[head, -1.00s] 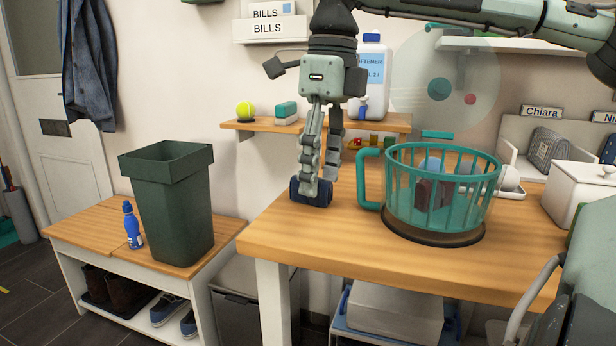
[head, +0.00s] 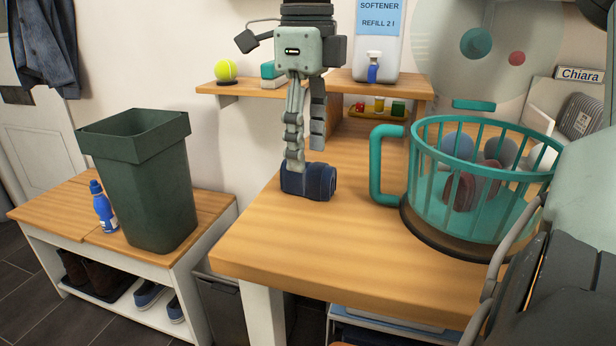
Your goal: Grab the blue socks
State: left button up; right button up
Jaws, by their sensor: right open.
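The blue socks (head: 318,181) are a dark navy roll lying on the wooden table, left of the teal basket. My right gripper (head: 307,158) points down over them, open and with nothing held. Its left finger ends against or just in front of the roll's top left part; whether it touches I cannot tell. The other finger ends above and behind the roll. My left gripper is not in view.
A teal slatted basket (head: 388,198) with several rolled items stands right of the socks. A dark green bin (head: 150,190) and a blue bottle (head: 103,208) stand on the lower bench at left. The table's front left area is clear.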

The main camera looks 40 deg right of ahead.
aim_at(309, 163)
jog(key=f, duration=0.4)
jog(key=shift+s+f, duration=0.2)
jog(key=shift+c, duration=0.3)
jog(key=c, duration=1.1)
jog(key=shift+r, duration=0.1)
